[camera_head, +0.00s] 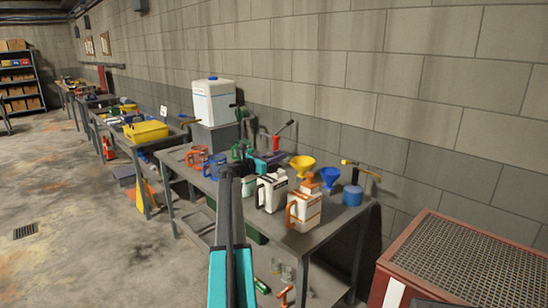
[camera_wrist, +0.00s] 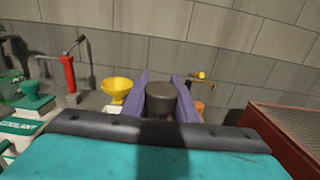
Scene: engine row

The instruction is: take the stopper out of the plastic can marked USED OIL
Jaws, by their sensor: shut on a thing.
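My gripper (camera_wrist: 161,84) is shut on a dark grey round stopper (camera_wrist: 160,101), with one purple finger on each side of it. In the head view my gripper (camera_head: 273,163) is over the bench, just above a white can with a dark handle (camera_head: 271,194). That can's label is too small to read. My wrist hides what is below the stopper, so I cannot tell whether it still sits in a can. A white can with an orange handle (camera_head: 304,213) stands to the right, nearer the front.
A yellow funnel (camera_head: 302,161), a blue funnel (camera_head: 330,176) and a blue canister (camera_head: 353,195) stand behind and to the right. A green-stoppered coolant can (camera_wrist: 32,115) is at left. A red cabinet with a mesh top (camera_head: 470,255) is at right.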

